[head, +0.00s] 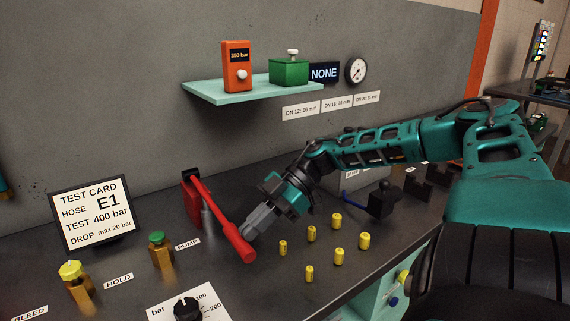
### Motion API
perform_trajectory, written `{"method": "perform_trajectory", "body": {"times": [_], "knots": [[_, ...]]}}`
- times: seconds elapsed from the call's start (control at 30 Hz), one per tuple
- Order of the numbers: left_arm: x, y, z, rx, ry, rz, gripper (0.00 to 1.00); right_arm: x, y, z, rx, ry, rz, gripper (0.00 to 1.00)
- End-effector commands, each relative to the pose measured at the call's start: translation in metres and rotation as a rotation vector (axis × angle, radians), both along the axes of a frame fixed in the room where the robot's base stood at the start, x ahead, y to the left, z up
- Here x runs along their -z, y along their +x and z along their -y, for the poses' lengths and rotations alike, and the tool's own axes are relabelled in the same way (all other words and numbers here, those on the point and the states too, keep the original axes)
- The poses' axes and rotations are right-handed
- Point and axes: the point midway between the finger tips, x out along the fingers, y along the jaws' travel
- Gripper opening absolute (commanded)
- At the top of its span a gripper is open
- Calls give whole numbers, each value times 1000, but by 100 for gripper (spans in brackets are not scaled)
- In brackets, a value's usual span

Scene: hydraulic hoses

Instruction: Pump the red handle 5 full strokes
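The red handle (228,228) is a long lever on the red pump (191,207), with a "PUMP" label beside it. It slopes down from the pump's top toward the front right, its thick grip end low over the bench. My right gripper (252,233) comes in from the right and its grey fingers are at the handle's grip end. I cannot tell whether the fingers are closed around the grip or only beside it. My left gripper is not in view; only a teal bit shows at the far left edge.
Several yellow fittings (311,234) stand right of the handle. Yellow-topped and green-topped valves (161,252) and a test card (92,215) reading E1, 400 bar stand left. A black dial knob (186,307) is in front. A shelf (215,95) hangs above with orange and green boxes.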

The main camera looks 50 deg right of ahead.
Motion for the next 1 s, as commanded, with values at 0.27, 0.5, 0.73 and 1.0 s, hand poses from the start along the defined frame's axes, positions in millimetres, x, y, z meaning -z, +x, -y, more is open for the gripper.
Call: {"method": "perform_trajectory", "body": {"times": [0.27,0.5,0.73,1.0], "knots": [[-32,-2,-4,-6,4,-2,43,-36,-2,14,-1,-3,11,0],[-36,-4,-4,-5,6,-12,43,-55,-13,43,4,-6,15,0],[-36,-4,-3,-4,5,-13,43,-76,-25,73,4,-3,17,0],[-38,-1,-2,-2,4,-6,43,-83,-30,83,4,0,17,0]]}}
